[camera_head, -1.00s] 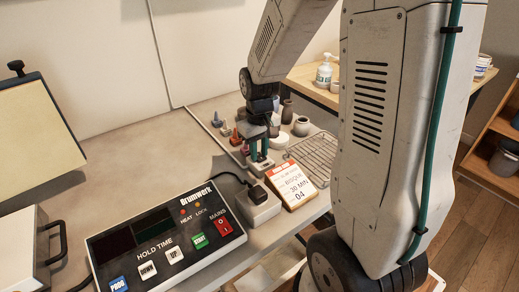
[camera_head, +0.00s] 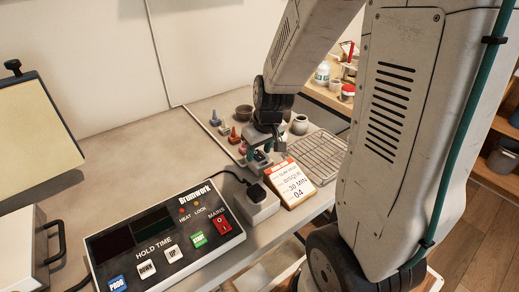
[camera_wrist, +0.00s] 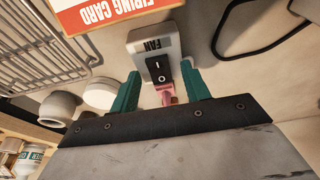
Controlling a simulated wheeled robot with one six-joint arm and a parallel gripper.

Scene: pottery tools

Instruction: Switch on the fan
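The fan switch is a small grey box marked FAN (camera_wrist: 150,42) with a black rocker (camera_wrist: 158,70) bearing a line and an O. I cannot tell which end of the rocker is pressed. My gripper (camera_wrist: 160,72) is open, its teal fingers to either side of the rocker with nothing held. In the head view my gripper (camera_head: 259,150) is low over the far end of the table, just beyond the firing card, and hides most of the switch. I cannot tell whether the fingers touch it.
A firing card (camera_head: 289,184) and a wire rack (camera_head: 318,157) lie close by. A pink piece (camera_wrist: 167,93) shows between my fingers. Small coloured tools (camera_head: 224,129) and a dark bowl (camera_head: 243,111) stand to the left. The control panel (camera_head: 165,243) and a plug box (camera_head: 258,203) are nearer.

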